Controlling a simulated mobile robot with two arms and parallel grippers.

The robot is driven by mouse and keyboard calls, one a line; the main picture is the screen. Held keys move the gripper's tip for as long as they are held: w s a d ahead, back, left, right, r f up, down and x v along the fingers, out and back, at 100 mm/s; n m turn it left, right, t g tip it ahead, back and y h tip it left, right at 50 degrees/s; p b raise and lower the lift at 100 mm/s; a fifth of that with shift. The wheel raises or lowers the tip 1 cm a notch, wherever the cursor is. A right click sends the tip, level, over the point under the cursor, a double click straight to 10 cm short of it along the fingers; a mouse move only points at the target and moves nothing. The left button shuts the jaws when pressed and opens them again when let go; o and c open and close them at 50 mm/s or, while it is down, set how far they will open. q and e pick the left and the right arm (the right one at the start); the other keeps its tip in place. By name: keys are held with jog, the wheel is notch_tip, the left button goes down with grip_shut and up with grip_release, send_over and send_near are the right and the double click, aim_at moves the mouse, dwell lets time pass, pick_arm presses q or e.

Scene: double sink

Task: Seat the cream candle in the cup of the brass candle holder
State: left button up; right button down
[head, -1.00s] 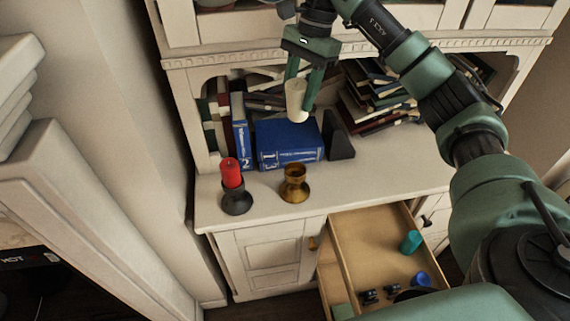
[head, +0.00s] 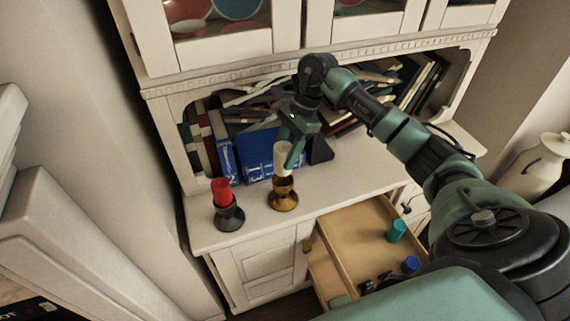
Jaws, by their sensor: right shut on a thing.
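The cream candle (head: 283,160) is upright between the green fingers of my right gripper (head: 290,157), which is shut on it. The brass candle holder (head: 283,199) stands on the white cabinet top, directly below the candle in the picture. The candle's lower end meets the rim of the cup in this view. I cannot tell whether it is inside the cup, touching it or just above. My left gripper is not in view.
A red candle (head: 221,190) stands in a dark holder (head: 229,215) to the left. Blue books (head: 258,156) and a black bookend (head: 320,150) are behind. An open drawer (head: 350,238) holds a teal cup (head: 396,231) and a blue item (head: 411,264). The counter to the right is clear.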

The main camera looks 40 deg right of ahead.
jog(key=shift+f, duration=0.75)
notch_tip(320, 180, down, 4)
jog(key=shift+p, duration=0.7)
jog(key=shift+f, duration=0.2)
jog(key=shift+f+b, duration=0.2)
jog(key=shift+b, duration=0.15)
jog(key=c, duration=0.8)
grip_release()
jog(key=shift+r, duration=0.1)
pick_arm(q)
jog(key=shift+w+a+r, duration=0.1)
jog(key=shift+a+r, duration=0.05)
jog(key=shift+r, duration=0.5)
pick_arm(e)
jog(key=shift+r, duration=0.1)
